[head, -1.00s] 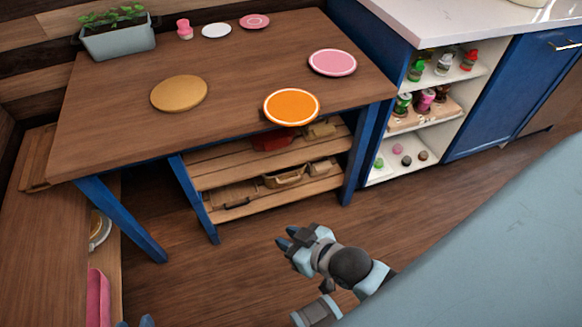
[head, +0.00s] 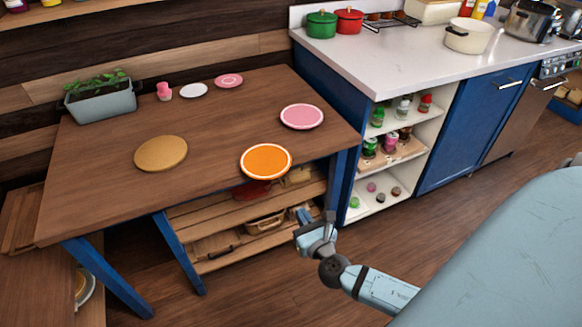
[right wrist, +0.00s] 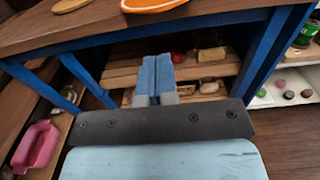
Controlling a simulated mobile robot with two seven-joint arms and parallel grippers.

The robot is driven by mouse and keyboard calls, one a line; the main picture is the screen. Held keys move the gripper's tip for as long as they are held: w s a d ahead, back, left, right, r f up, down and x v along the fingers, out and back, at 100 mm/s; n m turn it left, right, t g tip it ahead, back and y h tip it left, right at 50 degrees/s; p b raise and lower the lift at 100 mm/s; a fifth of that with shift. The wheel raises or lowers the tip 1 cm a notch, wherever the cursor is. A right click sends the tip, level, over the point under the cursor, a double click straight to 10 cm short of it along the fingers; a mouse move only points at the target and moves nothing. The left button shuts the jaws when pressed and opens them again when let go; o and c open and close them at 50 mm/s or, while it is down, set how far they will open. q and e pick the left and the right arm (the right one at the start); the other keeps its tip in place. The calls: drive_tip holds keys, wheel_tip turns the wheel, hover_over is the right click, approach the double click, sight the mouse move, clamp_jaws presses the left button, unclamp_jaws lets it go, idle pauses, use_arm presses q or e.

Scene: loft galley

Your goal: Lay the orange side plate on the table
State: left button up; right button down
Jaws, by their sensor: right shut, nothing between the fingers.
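The orange side plate (head: 266,161) with a pale rim lies flat on the wooden table (head: 95,190), at its front right edge. Part of it also shows at the top of the right wrist view (right wrist: 150,4). My right gripper (head: 304,214) is shut and empty, below and in front of the table, apart from the plate. In the right wrist view its blue fingers (right wrist: 156,75) are together, with the slatted shelf behind them. My left gripper is not in view.
On the table are a tan round plate (head: 161,153), a pink plate (head: 302,116), a white plate (head: 194,90), a smaller pink plate (head: 229,80), a pink cup (head: 164,91) and a planter (head: 101,100). A counter (head: 400,62) with open shelves stands right.

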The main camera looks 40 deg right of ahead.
approach(273, 168)
drive_tip(key=x, duration=0.3)
drive_tip(key=shift+w+d, duration=0.1)
drive_tip(key=shift+w, duration=0.2)
drive_tip(key=x, duration=0.6)
drive_tip(key=shift+w, duration=0.3)
drive_tip(key=shift+s+f, duration=0.1)
